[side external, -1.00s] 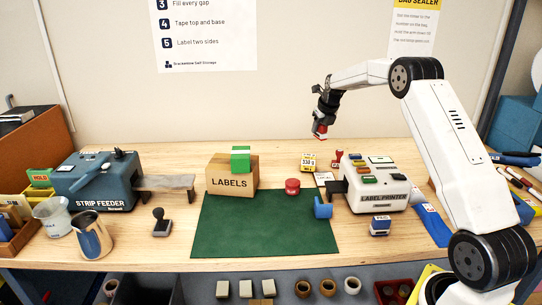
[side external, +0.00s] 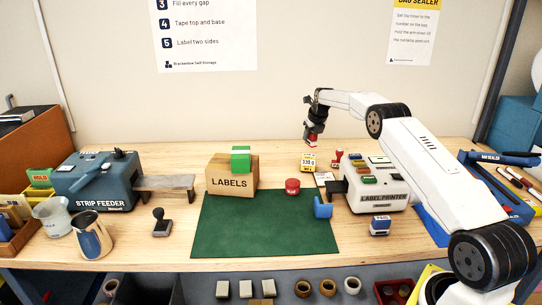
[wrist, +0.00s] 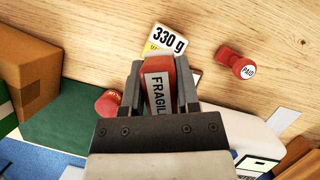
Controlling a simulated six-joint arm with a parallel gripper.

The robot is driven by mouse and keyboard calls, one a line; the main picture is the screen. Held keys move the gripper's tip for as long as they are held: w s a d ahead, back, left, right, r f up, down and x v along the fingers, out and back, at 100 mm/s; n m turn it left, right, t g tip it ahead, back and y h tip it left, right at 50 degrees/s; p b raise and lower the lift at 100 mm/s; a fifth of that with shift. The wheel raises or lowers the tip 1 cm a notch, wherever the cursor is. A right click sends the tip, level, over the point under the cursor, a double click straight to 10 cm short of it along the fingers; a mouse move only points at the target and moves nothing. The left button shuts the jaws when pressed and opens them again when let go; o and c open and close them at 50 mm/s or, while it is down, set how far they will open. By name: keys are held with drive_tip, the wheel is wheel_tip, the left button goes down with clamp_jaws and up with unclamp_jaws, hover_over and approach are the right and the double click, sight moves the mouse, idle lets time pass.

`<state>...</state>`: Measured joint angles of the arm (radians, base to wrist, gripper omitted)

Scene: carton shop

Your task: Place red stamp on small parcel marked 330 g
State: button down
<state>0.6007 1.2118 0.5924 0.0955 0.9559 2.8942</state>
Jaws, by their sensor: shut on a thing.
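The red stamp, with a white FRAGILE label (wrist: 158,95), is held between the fingers of my gripper (wrist: 160,85). In the side view my gripper (side external: 314,127) is shut on the red stamp (side external: 311,139) and holds it in the air. The small parcel marked 330 g (side external: 308,162) is yellow and white and sits on the table below the stamp, with a gap between them. In the wrist view the parcel (wrist: 166,40) shows just beyond the stamp, partly hidden by it.
A round red object (side external: 292,186) sits on the green mat (side external: 260,230). The label printer (side external: 375,190) is at right, and the LABELS carton (side external: 231,182) at left. Bare table lies behind the parcel.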

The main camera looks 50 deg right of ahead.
sight(309, 145)
drive_tip(key=shift+w+d+f, duration=0.1)
drive_tip(key=shift+w+f, duration=0.15)
drive_tip(key=shift+f, duration=0.05)
drive_tip(key=shift+f, duration=0.1)
drive_tip(key=shift+w+d+f, duration=0.1)
drive_tip(key=shift+w+f, duration=0.1)
drive_tip(key=shift+f, duration=1.5)
drive_tip(key=shift+f, duration=0.45)
drive_tip(key=shift+c, duration=1.7)
unclamp_jaws()
drive_tip(key=shift+r, duration=0.1)
